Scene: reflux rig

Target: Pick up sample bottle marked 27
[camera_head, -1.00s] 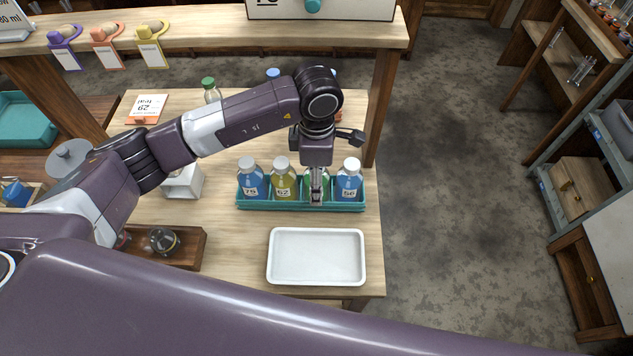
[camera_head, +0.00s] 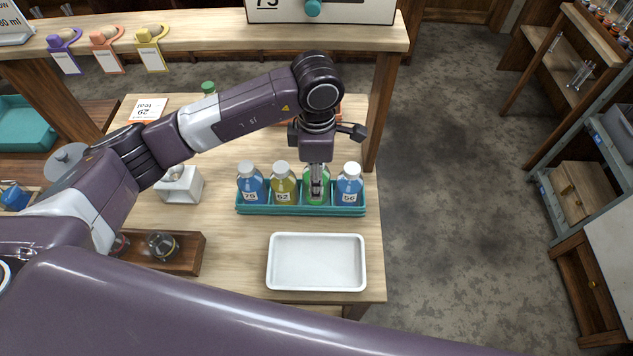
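A teal rack (camera_head: 300,210) on the wooden table holds a row of capped bottles. From the left they are a blue bottle marked 75 (camera_head: 251,186), a yellow one marked 62 (camera_head: 283,187), a green one (camera_head: 309,190) and a blue one marked 56 (camera_head: 349,188). The green bottle's label and cap are hidden behind my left gripper (camera_head: 317,192), so I cannot read its number. The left gripper points down at the green bottle, its fingers overlapping it. I cannot tell whether they are closed on it. My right gripper is out of view.
An empty white tray (camera_head: 316,288) lies in front of the rack. A wooden holder with glassware (camera_head: 190,258) and a white box (camera_head: 179,186) stand to the left. A green-capped bottle (camera_head: 209,88) and a card (camera_head: 148,109) are behind my arm. A raised shelf (camera_head: 210,30) crosses the back.

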